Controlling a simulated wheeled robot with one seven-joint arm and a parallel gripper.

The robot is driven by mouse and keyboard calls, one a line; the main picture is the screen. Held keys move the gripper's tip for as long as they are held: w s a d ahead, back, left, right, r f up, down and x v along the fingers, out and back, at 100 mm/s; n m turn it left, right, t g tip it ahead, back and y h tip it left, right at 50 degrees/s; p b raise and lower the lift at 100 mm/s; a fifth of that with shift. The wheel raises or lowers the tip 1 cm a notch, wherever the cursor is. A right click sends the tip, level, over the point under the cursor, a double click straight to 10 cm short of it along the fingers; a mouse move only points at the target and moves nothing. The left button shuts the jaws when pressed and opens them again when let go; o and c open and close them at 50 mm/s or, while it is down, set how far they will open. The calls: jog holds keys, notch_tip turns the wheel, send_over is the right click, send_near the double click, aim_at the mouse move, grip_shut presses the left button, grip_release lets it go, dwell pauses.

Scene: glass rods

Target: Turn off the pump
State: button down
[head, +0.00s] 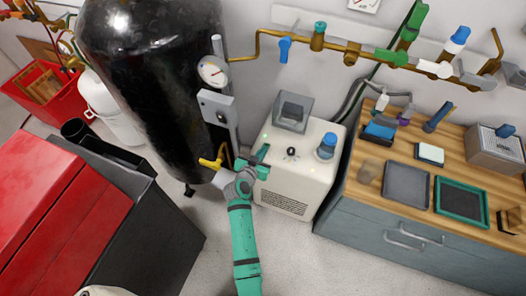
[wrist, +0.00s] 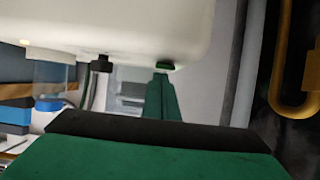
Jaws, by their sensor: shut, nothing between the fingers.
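The pump is likely the cream box (head: 297,185) standing on the floor at the middle of the head view. On its top face are a small black knob (head: 291,152), a blue-capped clear jar (head: 326,146) and a grey block (head: 293,112). My green gripper (head: 263,158) is at the box's left edge, left of the knob. In the wrist view the shut fingers (wrist: 161,97) reach up close to the cream surface (wrist: 120,25); I cannot tell whether they touch. The black knob (wrist: 102,64) shows left of them there, apart from them. The gripper is empty.
A large black tank (head: 150,90) with a yellow valve handle (head: 210,163) stands just left of my gripper. A wooden-topped bench (head: 455,150) with trays and boxes is at the right. A brass pipe (head: 335,45) runs along the wall. Floor is clear in front.

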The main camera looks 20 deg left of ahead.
jog(key=shift+f, duration=0.1)
jog(key=shift+s+f, duration=0.2)
jog(key=shift+f, duration=0.2)
jog(key=shift+r, duration=0.1)
jog(key=shift+r, duration=0.75)
jog(key=shift+r, duration=0.1)
jog(key=shift+r, duration=0.3)
jog(key=r, duration=0.2)
jog(key=shift+s+r, duration=0.2)
jog(key=shift+r, duration=0.15)
jog(key=s+r, duration=0.1)
jog(key=s, duration=0.9)
jog(key=shift+a+r, duration=0.15)
jog(key=shift+a, duration=0.05)
jog(key=shift+s, duration=0.15)
